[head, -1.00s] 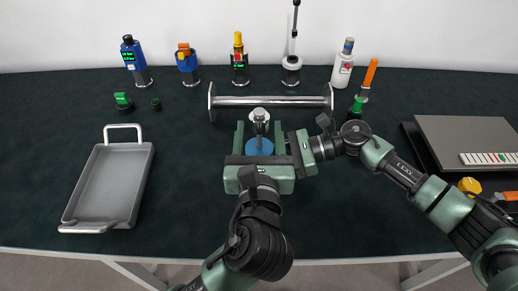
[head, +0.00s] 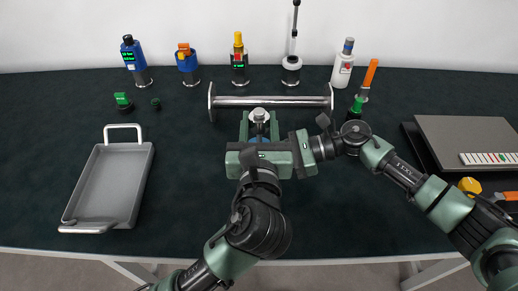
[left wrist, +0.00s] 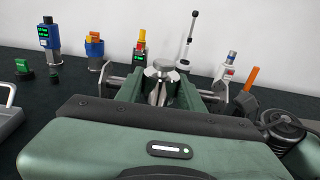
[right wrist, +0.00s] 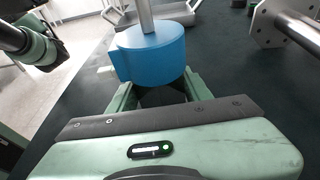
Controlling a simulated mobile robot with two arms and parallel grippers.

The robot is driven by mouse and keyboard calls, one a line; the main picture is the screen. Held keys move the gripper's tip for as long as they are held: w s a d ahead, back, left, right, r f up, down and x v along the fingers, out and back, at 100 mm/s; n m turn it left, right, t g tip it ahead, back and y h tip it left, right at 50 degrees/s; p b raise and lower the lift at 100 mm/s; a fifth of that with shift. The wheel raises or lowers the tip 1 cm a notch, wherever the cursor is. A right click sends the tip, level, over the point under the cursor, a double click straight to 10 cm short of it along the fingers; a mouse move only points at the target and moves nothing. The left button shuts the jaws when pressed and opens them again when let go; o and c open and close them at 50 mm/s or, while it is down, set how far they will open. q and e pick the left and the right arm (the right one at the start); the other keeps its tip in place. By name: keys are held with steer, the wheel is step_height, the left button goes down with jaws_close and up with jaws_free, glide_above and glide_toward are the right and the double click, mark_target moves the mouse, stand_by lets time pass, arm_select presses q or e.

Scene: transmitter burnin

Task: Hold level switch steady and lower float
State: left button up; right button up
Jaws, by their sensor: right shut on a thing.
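The level switch has a blue body (right wrist: 150,60) with a metal stem rising from it in the right wrist view. Its silver disc-shaped top (head: 259,115) shows at the middle of the head view. I cannot tell for certain which part is the float. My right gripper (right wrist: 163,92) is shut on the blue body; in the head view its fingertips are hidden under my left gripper. My left gripper (head: 259,124) is open over the switch. In the left wrist view its fingers stand on either side of the silver top (left wrist: 161,71), with gaps.
A metal spool with end flanges (head: 270,101) lies just behind the switch. Several instruments, including a white one (head: 342,70), line the back. A grey tray (head: 108,185) stands left, a dark flat box (head: 465,140) right. The table between tray and arms is clear.

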arm_select(q)
jaws_close()
steer(key=shift+f, duration=0.15)
